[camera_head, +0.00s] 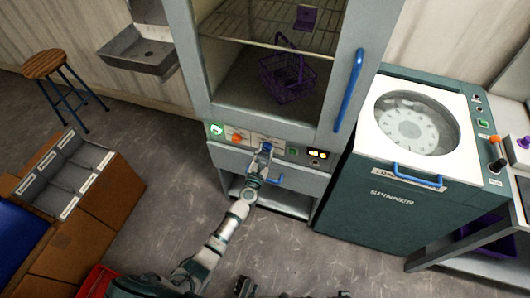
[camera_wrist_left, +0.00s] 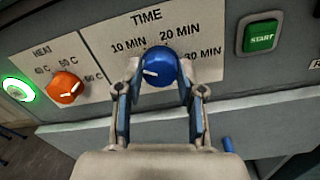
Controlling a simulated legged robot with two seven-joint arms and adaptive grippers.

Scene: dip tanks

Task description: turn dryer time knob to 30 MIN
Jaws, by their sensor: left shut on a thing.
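The blue time knob (camera_wrist_left: 160,66) sits on the dryer panel under the TIME label, with 10 MIN, 20 MIN and 30 MIN printed around it. Its white mark is on its left side and points left, on the 10 MIN side. My left gripper (camera_wrist_left: 157,92) is shut on the knob, one finger on each side. In the head view my left gripper (camera_head: 262,152) reaches up to the panel of the dryer (camera_head: 222,155), and its fingers partly cover the knob. My right gripper is not clearly seen.
Left of the knob are the orange heat knob (camera_wrist_left: 65,88) and a lit green button (camera_wrist_left: 17,89). The green START button (camera_wrist_left: 260,36) is to the right. A blue handle (camera_head: 288,178) projects below the panel. The spinner (camera_head: 385,195) stands at right.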

